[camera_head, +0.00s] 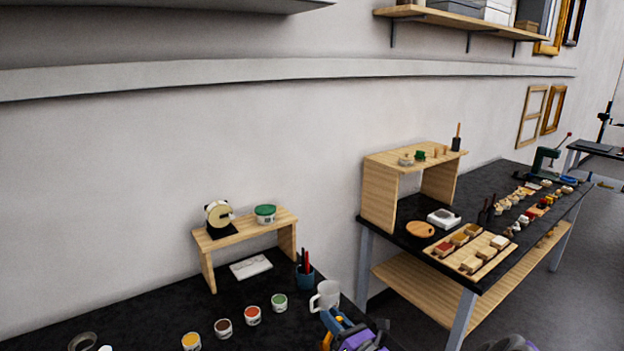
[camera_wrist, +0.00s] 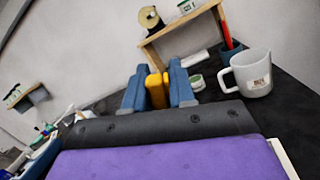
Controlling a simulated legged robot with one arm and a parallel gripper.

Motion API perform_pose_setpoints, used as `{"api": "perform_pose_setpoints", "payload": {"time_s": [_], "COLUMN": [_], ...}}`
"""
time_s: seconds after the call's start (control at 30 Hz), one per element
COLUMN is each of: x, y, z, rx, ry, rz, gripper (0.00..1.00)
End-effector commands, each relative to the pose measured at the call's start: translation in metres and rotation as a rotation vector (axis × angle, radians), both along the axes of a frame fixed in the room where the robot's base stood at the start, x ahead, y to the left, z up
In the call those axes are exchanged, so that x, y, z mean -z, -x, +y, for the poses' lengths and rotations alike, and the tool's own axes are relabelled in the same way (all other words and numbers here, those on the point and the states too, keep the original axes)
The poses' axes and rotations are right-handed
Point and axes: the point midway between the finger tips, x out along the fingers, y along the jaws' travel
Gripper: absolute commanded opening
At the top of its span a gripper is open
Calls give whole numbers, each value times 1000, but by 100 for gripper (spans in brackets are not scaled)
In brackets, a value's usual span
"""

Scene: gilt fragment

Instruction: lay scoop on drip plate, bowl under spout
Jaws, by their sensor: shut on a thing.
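My gripper (camera_head: 340,322) is at the bottom of the head view, beside a white mug. In the wrist view its two blue fingers (camera_wrist: 158,84) are shut on a yellow-orange thing (camera_wrist: 156,92). Only a short block of that thing shows between the fingers, so I cannot tell whether it is the scoop. The gripper is held up, with the dark bench behind it. I cannot make out a bowl, a spout or a drip plate with certainty in either view.
The white mug (camera_head: 326,296) stands close by my gripper. Several small paint pots (camera_head: 252,316) line the dark bench. A second, crowded bench (camera_head: 484,281) is at right.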

Motion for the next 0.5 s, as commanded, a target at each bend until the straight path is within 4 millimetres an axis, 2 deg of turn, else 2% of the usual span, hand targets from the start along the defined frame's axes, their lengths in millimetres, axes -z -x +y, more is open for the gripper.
{"api": "perform_pose_setpoints", "payload": {"time_s": [0.03, 0.2, 0.4, 0.5], "x": [-3, -12, -19, -20], "y": [5, 21, 36, 40], "z": [-15, -52, -77, -83], "rx": [27, 96, 148, 162], "ry": [-3, -1, 3, 6], "rz": [1, -1, 0, 0], "gripper": [0, 0, 0, 0]}}
